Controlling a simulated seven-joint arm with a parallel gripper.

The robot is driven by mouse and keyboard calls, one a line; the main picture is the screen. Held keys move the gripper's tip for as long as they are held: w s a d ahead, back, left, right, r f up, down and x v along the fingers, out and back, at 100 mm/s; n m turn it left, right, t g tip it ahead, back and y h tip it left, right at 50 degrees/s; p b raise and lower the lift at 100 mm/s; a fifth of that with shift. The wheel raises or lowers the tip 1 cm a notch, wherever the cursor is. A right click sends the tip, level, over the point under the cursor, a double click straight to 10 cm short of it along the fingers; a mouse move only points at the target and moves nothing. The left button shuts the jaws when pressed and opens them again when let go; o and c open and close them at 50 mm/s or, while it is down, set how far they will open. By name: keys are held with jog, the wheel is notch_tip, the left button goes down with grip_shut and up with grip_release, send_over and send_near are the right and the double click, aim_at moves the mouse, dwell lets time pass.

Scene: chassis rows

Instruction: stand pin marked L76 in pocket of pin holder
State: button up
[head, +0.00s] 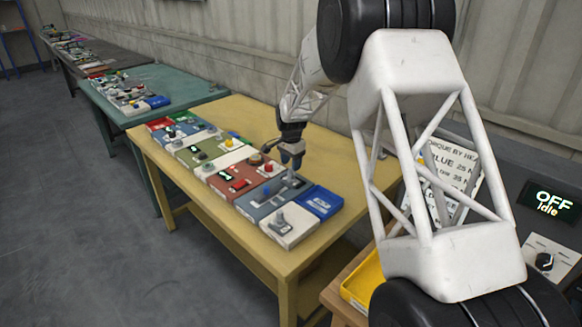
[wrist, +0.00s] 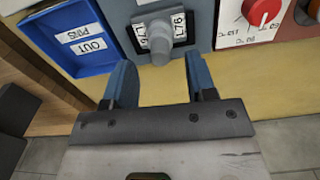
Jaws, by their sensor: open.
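In the wrist view a grey round-ended pin (wrist: 160,48) stands at a black plate (wrist: 183,36) on a slate-blue module (wrist: 119,15). White labels on the plate read upside down; one looks like L76 (wrist: 179,24). I cannot tell whether the pin is seated in a pocket. A blue tray (wrist: 58,60) labelled PINS OUT lies left of the module. My gripper (wrist: 159,68) is open and empty, its two blue fingers apart on either side of the pin's line, not visibly touching it. In the head view my gripper (head: 292,160) hangs above the module row, near the blue tray (head: 333,207).
A module with a red knob (wrist: 262,12) is right of the black plate. In the head view several modules lie in rows on the yellow table (head: 232,111). A pale module with a grey knob (head: 276,233) sits at the near end. A panel reading OFF Idle (head: 548,200) is far right.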

jog(key=shift+r, duration=2.7)
jog(key=shift+r, duration=0.15)
notch_tip(320, 180, up, 7)
